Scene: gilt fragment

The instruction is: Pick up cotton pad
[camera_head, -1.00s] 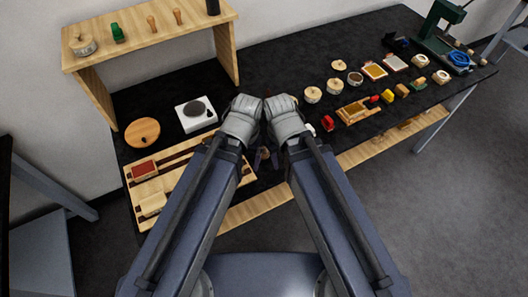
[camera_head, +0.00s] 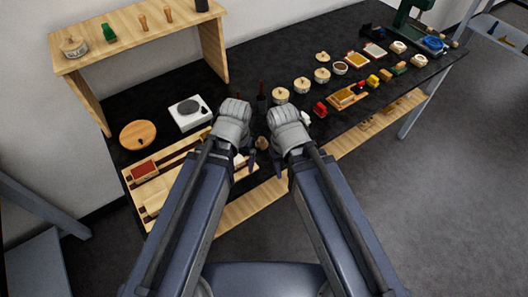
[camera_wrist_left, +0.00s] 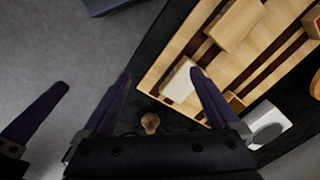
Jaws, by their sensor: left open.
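A cream-white pad (camera_wrist_left: 179,82), which I take for the cotton pad, lies at the end of a slotted wooden tray (camera_wrist_left: 160,72). It also shows in the head view (camera_head: 240,161), partly covered by my left gripper. My left gripper (camera_wrist_left: 160,76) is open and empty; in the wrist view the pad appears between its fingers, towards the right finger, with no clear contact. My right gripper (camera_head: 279,160) hangs beside it to the right in the head view; its jaws are not clear.
A rounded wooden knob (camera_wrist_left: 150,122) stands on the dark table by the tray. The tray also bears a red pad (camera_head: 144,171) and a pale block (camera_head: 154,204). A white scale (camera_head: 190,113) and round wooden lid (camera_head: 138,134) lie behind. Several containers stand right.

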